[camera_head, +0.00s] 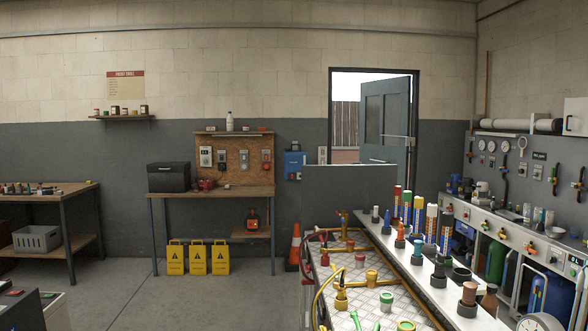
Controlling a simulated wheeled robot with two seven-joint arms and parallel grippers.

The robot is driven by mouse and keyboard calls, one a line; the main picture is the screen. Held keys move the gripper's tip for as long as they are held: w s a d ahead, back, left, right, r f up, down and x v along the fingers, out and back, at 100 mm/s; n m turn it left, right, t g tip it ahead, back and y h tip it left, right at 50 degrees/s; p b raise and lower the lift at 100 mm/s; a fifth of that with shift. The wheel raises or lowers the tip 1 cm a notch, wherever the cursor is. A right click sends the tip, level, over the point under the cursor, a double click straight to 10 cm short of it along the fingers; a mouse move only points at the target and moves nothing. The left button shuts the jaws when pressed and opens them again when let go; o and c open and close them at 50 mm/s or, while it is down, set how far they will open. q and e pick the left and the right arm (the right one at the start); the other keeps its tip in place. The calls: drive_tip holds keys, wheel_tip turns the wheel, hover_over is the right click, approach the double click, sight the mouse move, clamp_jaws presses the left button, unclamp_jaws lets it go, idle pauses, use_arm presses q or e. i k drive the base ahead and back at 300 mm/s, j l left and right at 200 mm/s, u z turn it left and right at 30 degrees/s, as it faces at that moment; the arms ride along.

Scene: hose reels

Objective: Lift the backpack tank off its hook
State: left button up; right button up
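A small blue tank-like item (294,166) hangs on the grey wall, just right of the pegboard and left of the doorway. It may be the backpack tank, but it is too small to be certain. Its hook and any straps cannot be made out. Neither of my grippers is in view, and nothing is seen touching the blue item.
A workbench (212,193) with a black case (169,177) stands left of the blue item. Yellow signs (197,258) and an orange cone (295,246) stand below. A cluttered table (372,297) fills the right foreground. Floor at centre-left is clear.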

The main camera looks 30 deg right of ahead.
sight(293, 160)
drive_tip(key=i+j, duration=0.15)
drive_tip(key=i, duration=0.25)
drive_tip(key=i+j+u, duration=0.15)
drive_tip(key=i, duration=0.25)
drive_tip(key=i+l+z, duration=0.1)
drive_tip(key=i+z, duration=0.2)
drive_tip(key=i, duration=0.3)
drive_tip(key=i+z, duration=0.3)
drive_tip(key=i, duration=0.3)
drive_tip(key=i+j+z, duration=0.25)
drive_tip(key=i, duration=1.65)
drive_tip(key=i+u, duration=0.1)
drive_tip(key=i, duration=1.2)
drive_tip(key=i+z, duration=0.2)
drive_tip(key=i, duration=2.2)
drive_tip(key=i+l+u, duration=0.2)
drive_tip(key=i+l, duration=0.25)
drive_tip(key=l, duration=0.2)
drive_tip(key=i+l+u, duration=0.1)
drive_tip(key=l, duration=0.25)
drive_tip(key=i+l+u, duration=0.15)
drive_tip(key=l, duration=0.25)
drive_tip(key=i+l+u, duration=0.1)
drive_tip(key=i+l, duration=0.2)
drive_tip(key=i+l+u, duration=0.1)
drive_tip(key=l, duration=0.35)
